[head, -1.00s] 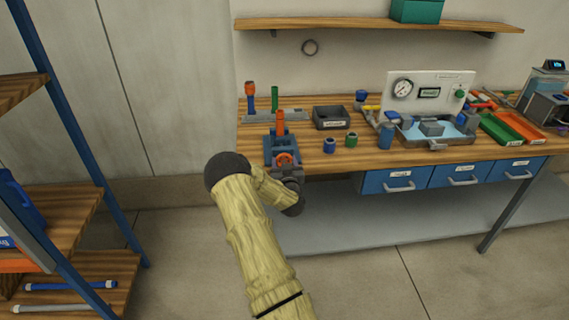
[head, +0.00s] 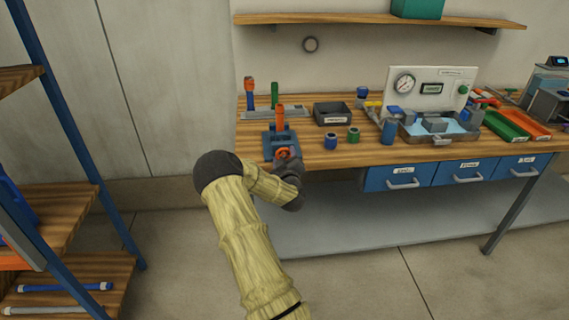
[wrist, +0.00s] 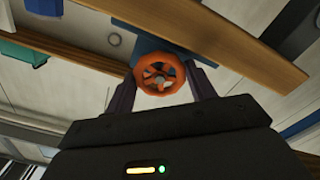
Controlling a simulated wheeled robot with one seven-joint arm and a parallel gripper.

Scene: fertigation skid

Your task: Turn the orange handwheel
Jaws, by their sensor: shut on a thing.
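The orange handwheel (wrist: 160,78) sits on the front of a blue fixture at the near left of the workbench. It also shows in the head view (head: 284,153), partly hidden by my gripper. The blue fixture (head: 274,142) carries an upright orange lever (head: 280,117). In the wrist view my gripper (wrist: 161,86) has one dark finger on each side of the handwheel, and it is shut on the wheel's rim. In the head view my arm reaches up from below to the bench's front edge.
Blue and green cups (head: 353,135) and a dark bin (head: 331,114) stand right of the fixture. A tool rack (head: 266,112) stands behind it. A blue shelf unit (head: 78,150) rises at the left. Blue drawers (head: 399,177) hang under the bench. The floor in front is clear.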

